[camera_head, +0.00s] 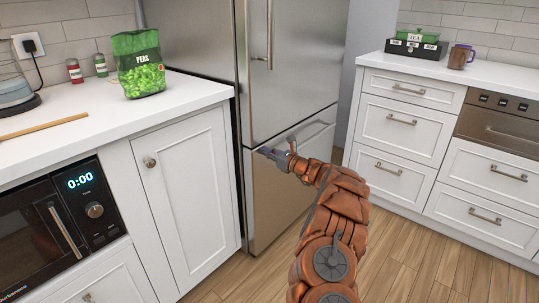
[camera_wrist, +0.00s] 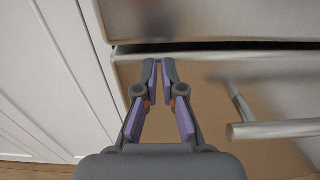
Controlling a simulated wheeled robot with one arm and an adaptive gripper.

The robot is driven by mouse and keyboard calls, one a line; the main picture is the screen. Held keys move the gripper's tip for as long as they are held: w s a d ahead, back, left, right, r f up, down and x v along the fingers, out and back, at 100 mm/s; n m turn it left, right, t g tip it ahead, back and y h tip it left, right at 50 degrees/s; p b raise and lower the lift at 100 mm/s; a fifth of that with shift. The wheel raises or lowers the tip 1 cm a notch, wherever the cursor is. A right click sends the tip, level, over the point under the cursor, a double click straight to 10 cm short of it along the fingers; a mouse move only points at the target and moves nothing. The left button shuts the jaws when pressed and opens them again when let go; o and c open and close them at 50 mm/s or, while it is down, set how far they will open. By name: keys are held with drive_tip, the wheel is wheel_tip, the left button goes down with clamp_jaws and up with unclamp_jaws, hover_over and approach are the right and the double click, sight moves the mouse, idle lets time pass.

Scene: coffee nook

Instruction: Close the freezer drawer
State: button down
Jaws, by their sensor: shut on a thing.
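The steel freezer drawer (camera_head: 265,205) is at the bottom of the fridge, below the large door. In the wrist view the drawer front (camera_wrist: 205,85) has a narrow dark gap above its top edge, below the upper door. Its bar handle (camera_wrist: 275,130) is to the right of my fingers, apart from them; it also shows in the head view (camera_head: 310,132). My gripper (camera_head: 268,153) is at the upper left part of the drawer front. In the wrist view its fingertips (camera_wrist: 159,68) are close together at the drawer's top edge, shut on it. The drawer's inside is hidden.
A white cabinet (camera_head: 185,185) stands close on the left of the fridge, with a green bag of peas (camera_head: 138,65) on the counter above. A microwave (camera_head: 50,230) is farther left. White drawers (camera_head: 400,130) stand on the right. Wooden floor (camera_head: 395,240) is clear between.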

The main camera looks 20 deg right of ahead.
drive_tip(key=shift+w+a+r, duration=0.15)
drive_tip(key=shift+a, duration=0.35)
drive_tip(key=p+v, duration=0.2)
drive_tip(key=v, duration=1.2)
drive_tip(key=shift+d, duration=0.55)
